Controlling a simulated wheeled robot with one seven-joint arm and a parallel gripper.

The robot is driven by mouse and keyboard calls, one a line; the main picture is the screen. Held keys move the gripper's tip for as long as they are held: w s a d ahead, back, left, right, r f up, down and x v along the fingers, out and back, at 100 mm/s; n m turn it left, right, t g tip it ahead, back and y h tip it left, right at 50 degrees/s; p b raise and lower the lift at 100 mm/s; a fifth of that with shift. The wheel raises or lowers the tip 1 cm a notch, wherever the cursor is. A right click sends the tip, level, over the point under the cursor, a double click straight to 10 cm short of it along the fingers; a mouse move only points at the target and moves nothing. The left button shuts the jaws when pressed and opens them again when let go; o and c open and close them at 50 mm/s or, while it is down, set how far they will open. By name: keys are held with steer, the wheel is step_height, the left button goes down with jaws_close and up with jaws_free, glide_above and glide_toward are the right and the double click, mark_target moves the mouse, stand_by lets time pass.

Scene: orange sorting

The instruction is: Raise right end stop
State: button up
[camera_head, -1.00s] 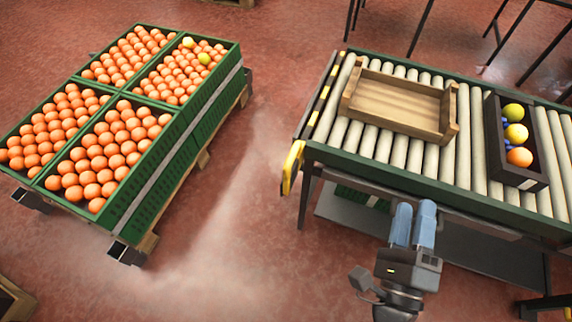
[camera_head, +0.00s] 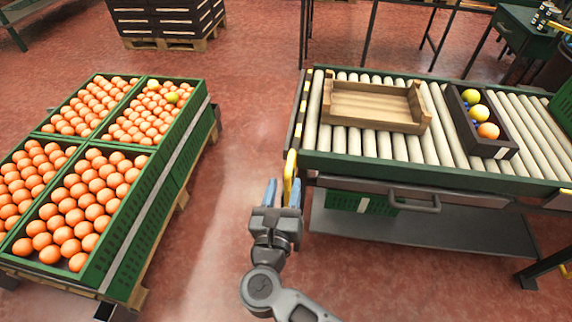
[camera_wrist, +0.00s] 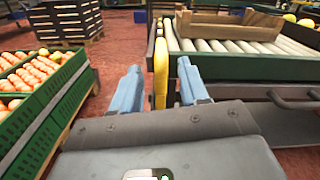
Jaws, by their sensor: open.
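A yellow end-stop handle (camera_head: 290,172) stands upright at the near left corner of the roller conveyor (camera_head: 450,178). A yellow-and-black striped bar (camera_head: 300,112) runs along that left end. My gripper (camera_head: 282,192) is open with blue fingers, close to the handle. In the wrist view the handle (camera_wrist: 161,75) shows between the two fingers of my gripper (camera_wrist: 160,85), apart from both. How deep it sits between them is hard to tell. Another small yellow part (camera_head: 558,200) shows at the conveyor's right front.
A wooden tray (camera_head: 375,124) and a dark crate with fruit (camera_head: 500,150) sit on the rollers. Green crates of oranges (camera_head: 118,262) stand on a pallet at left. A grey drawer handle (camera_head: 412,204) juts from the conveyor front. Open floor lies between pallet and conveyor.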

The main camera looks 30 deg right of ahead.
mark_target(289, 173)
steer(key=x, duration=0.7)
steer(key=shift+w+d, duration=0.2)
steer(key=shift+d, duration=0.05)
steer(key=shift+c, duration=0.2)
steer(key=shift+d, duration=0.1)
jaws_close()
steer(key=shift+s, duration=0.1)
